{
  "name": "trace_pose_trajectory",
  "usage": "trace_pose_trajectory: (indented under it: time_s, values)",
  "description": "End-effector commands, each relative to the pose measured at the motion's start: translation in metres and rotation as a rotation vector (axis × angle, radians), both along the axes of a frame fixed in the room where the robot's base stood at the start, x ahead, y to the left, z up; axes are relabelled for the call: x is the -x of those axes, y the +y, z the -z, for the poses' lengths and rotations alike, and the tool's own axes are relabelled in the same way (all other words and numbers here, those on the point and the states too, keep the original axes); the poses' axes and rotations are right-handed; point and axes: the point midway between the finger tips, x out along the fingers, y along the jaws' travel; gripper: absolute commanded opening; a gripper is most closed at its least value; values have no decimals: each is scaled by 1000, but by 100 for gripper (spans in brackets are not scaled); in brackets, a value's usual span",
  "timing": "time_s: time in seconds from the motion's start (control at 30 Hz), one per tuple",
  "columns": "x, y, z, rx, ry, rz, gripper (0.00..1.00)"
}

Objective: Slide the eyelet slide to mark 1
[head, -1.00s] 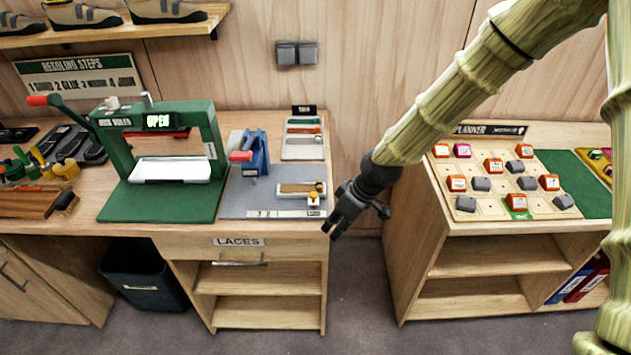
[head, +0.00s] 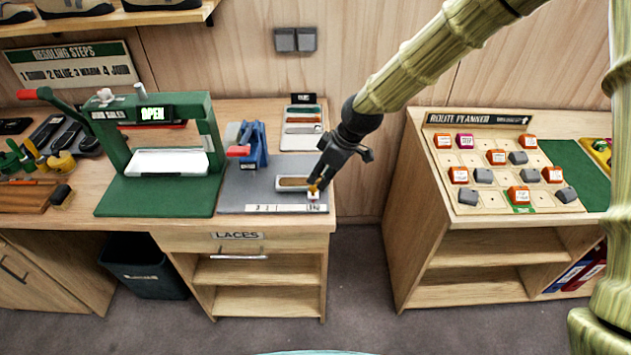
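The eyelet slide (head: 313,195) is a small pale block with an orange-yellow knob at the right end of the grey mat. A white scale strip (head: 262,209) with small number marks lies just in front of it, and the slide stands near the strip's right end. The marks are too small to read surely. My gripper (head: 318,186) points down at the knob, with its dark fingertips at or around it. Whether the fingers are closed on the knob is too small to tell, and they partly hide the slide.
A tan strip in a pale holder (head: 292,182) lies left of the fingertips. A blue press (head: 254,148) with a red handle and a tray of coloured strips (head: 303,129) stand behind. A green press (head: 166,160) stands left. A gap separates this bench from the route planner cabinet (head: 470,217).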

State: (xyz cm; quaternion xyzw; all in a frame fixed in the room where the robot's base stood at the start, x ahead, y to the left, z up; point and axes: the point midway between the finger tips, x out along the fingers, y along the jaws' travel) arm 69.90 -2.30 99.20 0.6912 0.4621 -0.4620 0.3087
Motion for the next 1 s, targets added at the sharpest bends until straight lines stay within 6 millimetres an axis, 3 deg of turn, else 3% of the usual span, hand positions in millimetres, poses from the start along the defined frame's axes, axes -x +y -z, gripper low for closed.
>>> trace_pose_trajectory:
  time_s: [0.4,0.83,1.0]
  values:
    - [-6,15,38,0,1,0,30]
    - [-7,17,43,-1,0,0,30]
    - [-7,17,43,-1,0,0,0]
